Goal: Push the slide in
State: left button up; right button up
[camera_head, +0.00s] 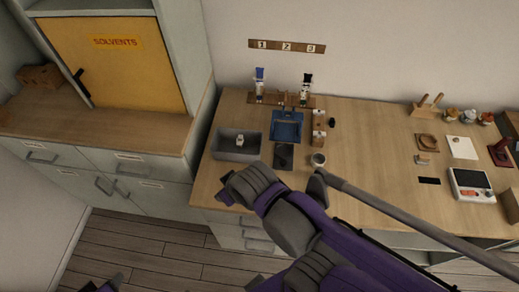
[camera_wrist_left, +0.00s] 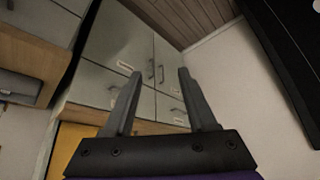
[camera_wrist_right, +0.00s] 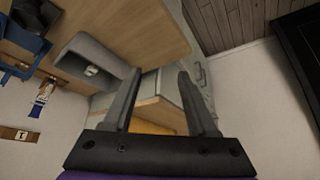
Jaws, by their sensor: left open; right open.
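A blue tray-like fixture (camera_head: 287,126) stands on the wooden counter, left of the picture's middle. A dark flat plate (camera_head: 284,157) lies right in front of it. I cannot tell which part is the slide. Both also show at the upper left of the right wrist view, the blue fixture (camera_wrist_right: 22,42) and the dark plate (camera_wrist_right: 38,12).
A grey bin (camera_head: 230,152) with a small white item stands left of the plate. A cup (camera_head: 318,160) and small wooden blocks stand right of it. Two bottles stand behind the fixture. A scale (camera_head: 470,184) sits far right. A yellow solvents cabinet (camera_head: 115,62) is left.

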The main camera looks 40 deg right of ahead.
aim_at(283, 155)
jog(key=z, duration=1.85)
jog(key=k+j, duration=0.1)
jog(key=j, duration=0.15)
jog(key=k+j+u, duration=0.1)
jog(key=j, duration=0.15)
